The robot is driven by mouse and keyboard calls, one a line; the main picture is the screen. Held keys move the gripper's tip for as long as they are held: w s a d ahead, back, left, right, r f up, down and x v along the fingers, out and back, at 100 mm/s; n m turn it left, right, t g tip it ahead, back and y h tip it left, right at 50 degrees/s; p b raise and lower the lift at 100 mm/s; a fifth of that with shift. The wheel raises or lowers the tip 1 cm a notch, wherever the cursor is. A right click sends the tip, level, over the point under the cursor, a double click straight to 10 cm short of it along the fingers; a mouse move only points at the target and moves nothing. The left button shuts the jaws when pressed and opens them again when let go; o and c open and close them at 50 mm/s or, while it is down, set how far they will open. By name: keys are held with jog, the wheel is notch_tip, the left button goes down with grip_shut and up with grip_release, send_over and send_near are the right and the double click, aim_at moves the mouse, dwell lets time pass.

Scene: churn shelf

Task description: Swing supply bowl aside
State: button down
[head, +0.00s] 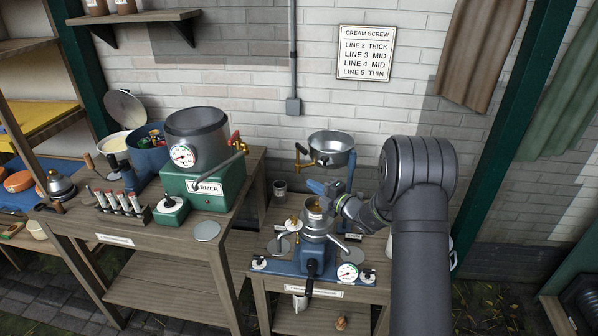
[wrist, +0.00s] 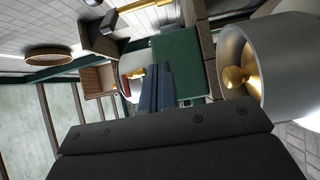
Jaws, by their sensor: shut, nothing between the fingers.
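The supply bowl (head: 331,143) is a shallow metal bowl with a brass tap (head: 301,157) on its left side. In the head view it is held high on a blue post (head: 350,172) over the small right bench. My gripper (head: 314,187) is below the bowl, just above the separator body (head: 313,222), with its blue fingers pointing left. The fingers are shut and empty. They also show in the wrist view (wrist: 155,88). I cannot tell whether they touch anything. I cannot identify the bowl in the wrist view.
The green warmer (head: 203,187) with its grey vessel (head: 198,135) stands on the left bench. In the wrist view a grey cylinder with a brass piece (wrist: 237,76) is close on the right. A gauge (head: 347,272) and a crank (head: 311,272) are at the right bench's front.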

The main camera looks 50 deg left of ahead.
jog(key=a, duration=0.3)
jog(key=w+a, duration=0.1)
jog(key=a, duration=0.6)
jog(key=shift+w+a, duration=0.25)
jog(key=shift+a, duration=0.15)
jog(key=shift+w+a, duration=0.15)
jog(key=shift+w, duration=0.35)
jog(key=shift+a, duration=0.1)
jog(key=shift+w+a+m+t, duration=0.55)
jog(key=shift+a+m+t, duration=0.25)
jog(key=shift+t, duration=0.3)
send_near(298, 163)
jog(key=s+d, duration=0.1)
jog(key=s, duration=0.1)
jog(key=s+d, duration=0.1)
jog(key=shift+s+f, duration=0.1)
jog(key=shift+s, duration=0.25)
